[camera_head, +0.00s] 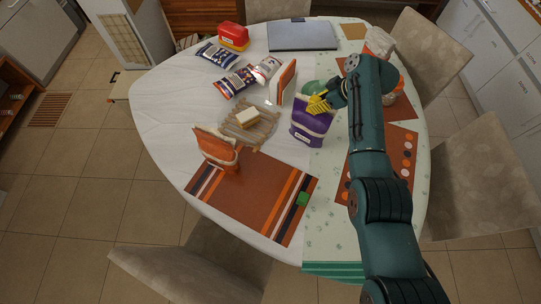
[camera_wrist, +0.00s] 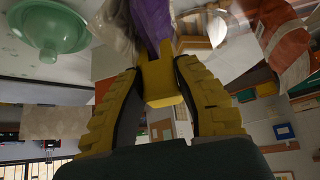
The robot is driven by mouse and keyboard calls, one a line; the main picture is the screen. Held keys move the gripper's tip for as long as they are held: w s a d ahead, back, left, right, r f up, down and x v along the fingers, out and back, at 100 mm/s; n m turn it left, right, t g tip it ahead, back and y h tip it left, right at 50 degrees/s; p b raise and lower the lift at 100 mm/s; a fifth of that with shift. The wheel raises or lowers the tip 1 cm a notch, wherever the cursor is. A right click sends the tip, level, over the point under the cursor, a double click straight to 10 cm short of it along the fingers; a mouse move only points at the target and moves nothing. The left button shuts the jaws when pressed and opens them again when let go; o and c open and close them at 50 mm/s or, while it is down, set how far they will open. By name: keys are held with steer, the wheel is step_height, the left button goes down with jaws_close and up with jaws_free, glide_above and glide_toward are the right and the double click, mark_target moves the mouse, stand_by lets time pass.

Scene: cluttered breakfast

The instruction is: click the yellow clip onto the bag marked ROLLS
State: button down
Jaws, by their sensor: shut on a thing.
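A purple bag (camera_head: 308,127) with a white label stands right of the table's middle; its print is too small to read. My gripper (camera_head: 322,101) is at the bag's top, its yellow fingers partly covering it. In the wrist view my gripper (camera_wrist: 158,82) is shut on the yellow clip (camera_wrist: 162,84), held between both fingertips. The purple bag (camera_wrist: 152,20) shows just beyond the clip's far end, close to it or in its mouth; I cannot tell whether the clip grips the bag.
An orange bag (camera_head: 214,150) stands at the left near a placemat (camera_head: 245,200). A laptop (camera_head: 302,36) lies at the back.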

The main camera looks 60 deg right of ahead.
mark_target(318, 100)
steer(key=shift+f, duration=0.35)
steer(key=c, duration=0.8)
jaws_free()
steer(key=shift+c, duration=0.3)
steer(key=shift+c, duration=0.9)
steer(key=shift+r, duration=0.1)
step_height(318, 100, up, 7)
steer(key=p, duration=0.5)
